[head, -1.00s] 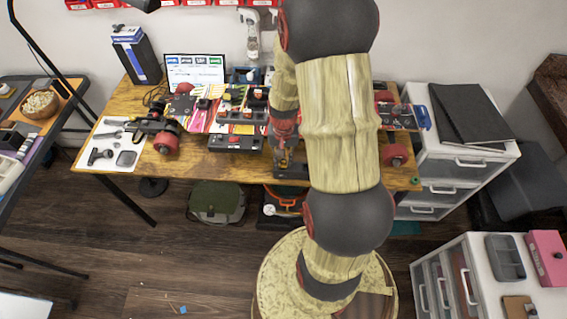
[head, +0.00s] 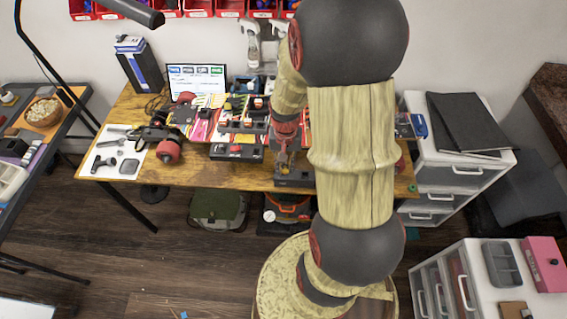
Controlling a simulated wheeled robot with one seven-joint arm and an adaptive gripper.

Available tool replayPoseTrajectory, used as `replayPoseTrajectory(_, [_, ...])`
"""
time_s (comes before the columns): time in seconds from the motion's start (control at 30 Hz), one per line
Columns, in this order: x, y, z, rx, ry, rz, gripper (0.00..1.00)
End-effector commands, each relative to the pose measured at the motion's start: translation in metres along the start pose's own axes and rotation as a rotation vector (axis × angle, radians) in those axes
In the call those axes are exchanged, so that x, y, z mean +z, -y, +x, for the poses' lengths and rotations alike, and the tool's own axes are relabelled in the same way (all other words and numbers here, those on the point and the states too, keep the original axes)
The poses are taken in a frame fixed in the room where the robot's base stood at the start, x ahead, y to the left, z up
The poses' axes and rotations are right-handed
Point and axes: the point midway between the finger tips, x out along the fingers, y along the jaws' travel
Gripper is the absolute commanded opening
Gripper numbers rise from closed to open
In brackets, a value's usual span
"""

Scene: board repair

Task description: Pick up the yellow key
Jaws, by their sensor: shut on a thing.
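My gripper (head: 285,166) points down at the front edge of the wooden workbench, over a small dark block (head: 295,179). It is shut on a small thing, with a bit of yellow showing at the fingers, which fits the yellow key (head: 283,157). The key's outline is too small to make out, and I cannot tell whether it is clear of the block. My arm hides the bench to the right of the gripper.
A black power strip-like block (head: 237,152) sits left of the gripper. A white tool mat (head: 112,163) lies far left. White drawers (head: 440,172) stand right.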

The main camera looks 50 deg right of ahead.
Motion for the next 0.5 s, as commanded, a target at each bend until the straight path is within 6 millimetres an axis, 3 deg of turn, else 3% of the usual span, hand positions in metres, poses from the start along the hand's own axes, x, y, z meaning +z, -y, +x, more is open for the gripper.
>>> replayPoseTrajectory(0.03, [0.009, -0.002, -0.018, -0.002, -0.006, 0.000, 0.00])
replayPoseTrajectory(0.1, [0.021, -0.006, -0.033, -0.002, -0.006, 0.000, 0.00])
replayPoseTrajectory(0.3, [0.065, -0.017, -0.049, -0.001, -0.003, 0.000, 0.00])
replayPoseTrajectory(0.5, [0.092, -0.025, -0.061, -0.001, -0.004, 0.000, 0.00])
